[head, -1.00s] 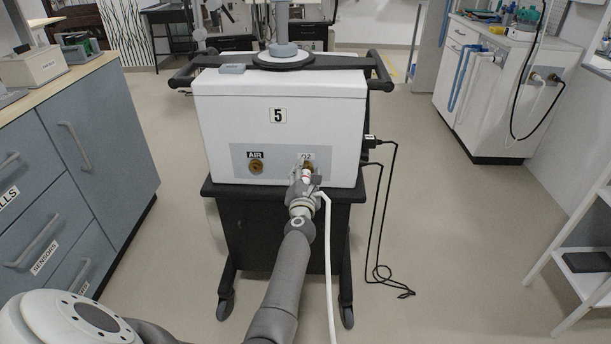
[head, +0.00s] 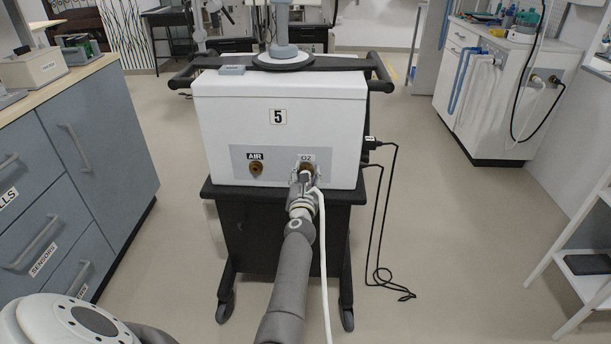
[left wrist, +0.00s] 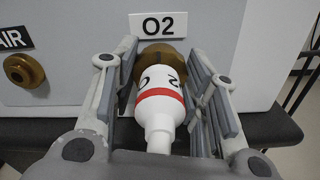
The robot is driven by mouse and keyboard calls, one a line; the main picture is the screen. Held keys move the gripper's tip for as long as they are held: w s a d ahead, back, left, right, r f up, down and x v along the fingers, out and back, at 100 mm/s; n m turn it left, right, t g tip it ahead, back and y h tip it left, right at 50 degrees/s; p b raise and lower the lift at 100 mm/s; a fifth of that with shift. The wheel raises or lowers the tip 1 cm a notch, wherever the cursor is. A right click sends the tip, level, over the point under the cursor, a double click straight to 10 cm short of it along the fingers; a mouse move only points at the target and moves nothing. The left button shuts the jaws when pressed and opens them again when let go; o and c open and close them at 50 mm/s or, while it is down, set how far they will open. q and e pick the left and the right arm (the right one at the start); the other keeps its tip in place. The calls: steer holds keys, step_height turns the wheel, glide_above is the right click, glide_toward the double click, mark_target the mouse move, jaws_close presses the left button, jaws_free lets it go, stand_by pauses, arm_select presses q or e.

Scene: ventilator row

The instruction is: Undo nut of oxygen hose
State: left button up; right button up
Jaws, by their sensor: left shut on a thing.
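The ventilator's white box (head: 278,100) carries a number 5 and a grey panel with two ports. The brass nut (left wrist: 163,54) of the oxygen hose is at the port under the O2 label (left wrist: 164,24). The hose's white end piece (left wrist: 160,108), with a red band, points from the nut toward the wrist camera. My left gripper (head: 306,173) is at the O2 port, its fingers on both sides of the nut and shut on it. The white hose (head: 324,250) hangs down beside my arm. The fingers partly hide the nut. My right gripper is not in view.
The brass AIR port (head: 256,168) is left of the O2 port and free. A black cable (head: 372,240) hangs at the cart's right side. Blue-grey drawers (head: 95,150) stand at left, a white shelf (head: 580,240) at right.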

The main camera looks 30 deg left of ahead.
arm_select(q)
steer(key=o, duration=1)
steer(key=shift+o, duration=0.2)
steer(key=shift+s, duration=0.1)
steer(key=v, duration=0.7)
steer(key=shift+d, duration=0.15)
